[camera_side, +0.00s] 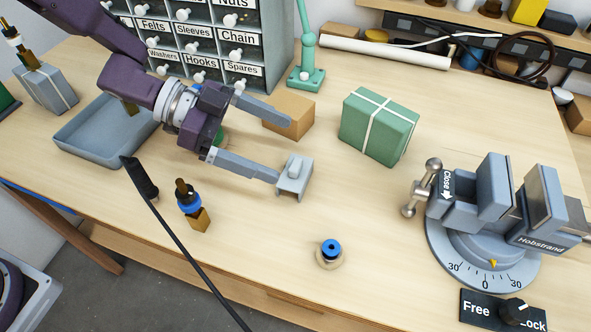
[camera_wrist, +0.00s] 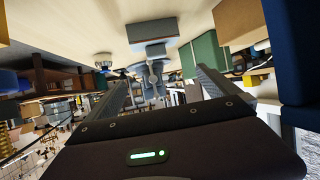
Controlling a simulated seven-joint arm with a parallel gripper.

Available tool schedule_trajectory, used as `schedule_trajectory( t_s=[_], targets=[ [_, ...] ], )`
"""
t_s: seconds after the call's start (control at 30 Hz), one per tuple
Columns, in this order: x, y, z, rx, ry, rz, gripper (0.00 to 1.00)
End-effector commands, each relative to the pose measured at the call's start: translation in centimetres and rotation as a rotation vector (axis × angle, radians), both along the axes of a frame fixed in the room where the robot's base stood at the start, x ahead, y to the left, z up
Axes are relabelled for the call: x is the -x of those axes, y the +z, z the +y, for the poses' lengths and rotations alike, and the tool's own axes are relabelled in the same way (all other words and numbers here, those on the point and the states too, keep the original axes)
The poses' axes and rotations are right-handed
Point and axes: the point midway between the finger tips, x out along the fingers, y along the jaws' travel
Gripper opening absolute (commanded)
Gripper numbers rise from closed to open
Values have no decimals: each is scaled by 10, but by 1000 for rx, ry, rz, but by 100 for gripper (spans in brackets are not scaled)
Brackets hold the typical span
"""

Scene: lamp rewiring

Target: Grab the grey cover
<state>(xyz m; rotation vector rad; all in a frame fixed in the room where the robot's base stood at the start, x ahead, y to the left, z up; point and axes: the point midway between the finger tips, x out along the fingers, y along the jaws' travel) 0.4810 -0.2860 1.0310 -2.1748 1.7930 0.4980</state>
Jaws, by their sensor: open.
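The grey cover (camera_side: 294,178) is a small channel-shaped piece with a raised knob on top. It stands on the bench near the centre of the side view. My gripper (camera_side: 283,151) is open, with its two long grey fingers pointing right. The nearer fingertip ends right at the cover's left edge; I cannot tell whether they touch. The farther fingertip ends by a cardboard box. Nothing is held. In the wrist view the bench appears at the top, and a grey piece that looks like the cover (camera_wrist: 152,28) lies ahead of my gripper (camera_wrist: 162,78).
The cardboard box (camera_side: 289,116) and a green tied box (camera_side: 379,126) stand behind. A vise (camera_side: 485,225) is at the right. A blue-topped spool (camera_side: 330,254), a brass lamp socket (camera_side: 197,215) and a black cable (camera_side: 190,255) are in front. A tray (camera_side: 75,145) lies left.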

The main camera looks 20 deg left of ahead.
Motion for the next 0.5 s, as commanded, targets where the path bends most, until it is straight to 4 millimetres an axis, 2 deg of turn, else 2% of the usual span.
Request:
schedule_trajectory(
  t_s=[0.1, 0.23, 0.4, 0.5],
  targets=[
    [0, -23, 0, -1, 1, 3, 100],
    [0, -40, 0, -3, 2, 2, 100],
    [-5, -55, -31, -3, -1, -4, 100],
    [-8, -60, -41, -4, 1, -3, 100]
  ],
)
